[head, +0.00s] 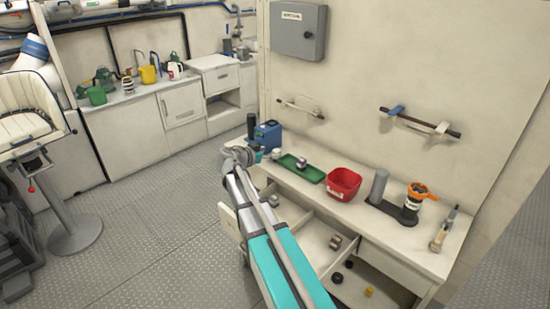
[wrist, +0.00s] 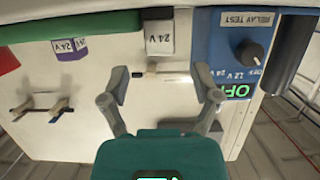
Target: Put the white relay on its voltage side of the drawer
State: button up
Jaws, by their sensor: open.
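The white relay (wrist: 160,38) stands on the counter by the blue relay tester (wrist: 228,50); its label reads 24 V, upside down in the wrist view. In the head view a small pale block (head: 276,153) beside the tester looks like this relay. My gripper (wrist: 163,85) is open and empty, its fingers apart. The relay lies beyond the fingertips, roughly centred between them and untouched. The open drawer (head: 298,232) shows below the counter in the head view, partly hidden by my arm. Its side markings are not readable.
Several small parts lie in the drawer area. Rails hang on the wall behind.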

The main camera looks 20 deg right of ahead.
aim_at(276, 151)
jog(key=x, duration=0.1)
jog(key=b+x, duration=0.1)
jog(key=x, duration=0.1)
jog(key=shift+s+f, duration=0.1)
jog(key=shift+f, duration=0.15)
jog(key=shift+x, duration=0.8)
jog(key=shift+r, duration=0.1)
grip_shut()
jog(key=shift+r, duration=0.2)
